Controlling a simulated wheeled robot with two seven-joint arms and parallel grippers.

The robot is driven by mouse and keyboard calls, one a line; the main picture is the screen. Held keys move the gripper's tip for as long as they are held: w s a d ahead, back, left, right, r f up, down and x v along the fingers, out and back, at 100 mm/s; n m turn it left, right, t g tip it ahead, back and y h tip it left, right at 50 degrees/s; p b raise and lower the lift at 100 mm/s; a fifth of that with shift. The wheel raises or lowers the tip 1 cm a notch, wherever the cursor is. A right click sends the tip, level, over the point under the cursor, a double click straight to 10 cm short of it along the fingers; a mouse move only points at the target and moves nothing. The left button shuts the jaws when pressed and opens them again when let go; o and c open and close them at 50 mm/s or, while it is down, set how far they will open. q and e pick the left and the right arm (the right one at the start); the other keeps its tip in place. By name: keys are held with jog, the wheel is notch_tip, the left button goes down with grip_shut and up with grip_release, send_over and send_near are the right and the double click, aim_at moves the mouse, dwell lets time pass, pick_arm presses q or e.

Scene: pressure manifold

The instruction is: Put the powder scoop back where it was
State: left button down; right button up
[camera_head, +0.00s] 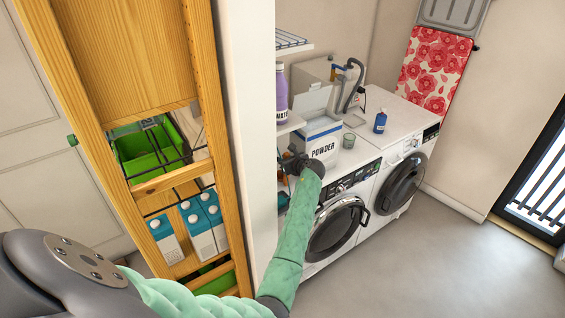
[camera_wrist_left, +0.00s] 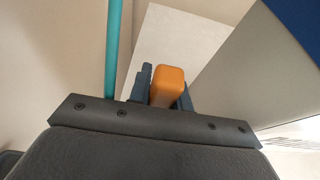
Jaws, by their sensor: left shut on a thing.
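My left gripper (camera_head: 292,164) is beside the front left of the white powder box (camera_head: 322,148), which has a blue band and an open lid and stands on the left washing machine. In the left wrist view, the gripper (camera_wrist_left: 165,92) is shut on an orange block-like piece (camera_wrist_left: 167,84), which appears to be the handle of the powder scoop. The rest of the scoop is hidden. In the head view, the hand and wrist cover most of that spot. My right gripper is not in view.
A purple bottle (camera_head: 281,88) stands on a shelf left of the box. A glass (camera_head: 348,140) and a blue bottle (camera_head: 380,122) stand to its right. The floor (camera_head: 430,250) at right is clear.

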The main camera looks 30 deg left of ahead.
pick_arm(q)
jog(key=shift+s+d+r, duration=0.25)
jog(key=shift+s+d, duration=0.05)
jog(key=shift+d, duration=0.15)
jog(key=shift+f, duration=0.2)
jog(key=c, duration=1.5)
grip_release()
jog(key=shift+w+a+f, duration=0.1)
jog(key=shift+a, duration=0.1)
jog(key=shift+o, duration=1)
jog(key=b+v, duration=0.4)
jog(key=v, duration=0.8)
jog(key=shift+r, duration=0.25)
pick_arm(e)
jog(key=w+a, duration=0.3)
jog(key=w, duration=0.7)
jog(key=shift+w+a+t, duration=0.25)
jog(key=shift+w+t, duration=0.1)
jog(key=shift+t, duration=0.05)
